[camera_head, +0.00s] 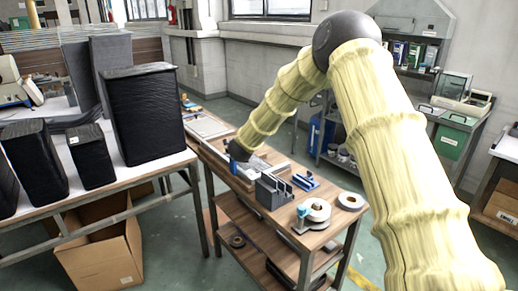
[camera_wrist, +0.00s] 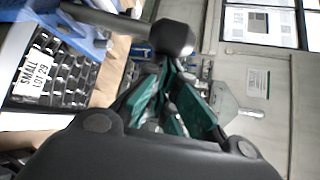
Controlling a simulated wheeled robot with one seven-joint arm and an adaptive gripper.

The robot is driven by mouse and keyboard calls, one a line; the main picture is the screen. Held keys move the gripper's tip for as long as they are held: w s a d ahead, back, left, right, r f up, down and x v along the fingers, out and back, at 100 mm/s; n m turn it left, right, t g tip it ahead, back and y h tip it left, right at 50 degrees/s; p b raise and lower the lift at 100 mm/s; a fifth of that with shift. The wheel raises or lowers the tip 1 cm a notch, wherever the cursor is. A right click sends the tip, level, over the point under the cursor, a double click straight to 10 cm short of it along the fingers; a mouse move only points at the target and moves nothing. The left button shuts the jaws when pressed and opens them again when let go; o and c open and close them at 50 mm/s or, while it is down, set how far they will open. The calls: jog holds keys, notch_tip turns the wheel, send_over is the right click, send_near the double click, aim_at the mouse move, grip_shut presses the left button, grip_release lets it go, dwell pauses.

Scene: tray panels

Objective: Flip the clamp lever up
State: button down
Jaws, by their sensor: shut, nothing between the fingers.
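The clamp lever (camera_wrist: 115,20), a dark bar ending in a round black knob (camera_wrist: 173,38), runs across the top of the wrist view. It stands beside a blue clamp body (camera_wrist: 70,28). In the head view a small blue part (camera_head: 233,167) shows at the bench's left edge, just below my gripper (camera_head: 238,152). The lever itself cannot be made out there. My gripper (camera_wrist: 170,74), with green finger pads, is shut and empty. Its fingertips appear close below the knob in the wrist view; I cannot tell whether they touch it. The lever's true tilt is unclear.
A tray with dark cells and a label "SMALL LOT 29" (camera_wrist: 35,72) lies left in the wrist view. On the wooden bench (camera_head: 292,249) stand a grey holder (camera_head: 272,192), blue tools (camera_head: 306,181) and tape rolls (camera_head: 315,211). Black-wrapped boxes (camera_head: 145,115) crowd the left table.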

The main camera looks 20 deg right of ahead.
jog(key=shift+s+a+r+n+t+h+b, duration=0.2)
jog(key=shift+a+n+t+h+b, duration=0.25)
jog(key=shift+b, duration=0.35)
jog(key=shift+s+a+r+n+t+h+b, duration=0.1)
jog(key=shift+a+r+n+t+h+b, duration=0.15)
jog(key=shift+a+n+b, duration=0.45)
jog(key=shift+s+a+r+n+t+h+b, duration=0.15)
jog(key=shift+a+n+t+h+b, duration=0.2)
jog(key=shift+b, duration=0.55)
jog(key=s+d+b, duration=0.1)
jog(key=d+b, duration=0.1)
jog(key=d, duration=0.2)
jog(key=v, duration=1)
jog(key=shift+w+a, duration=0.1)
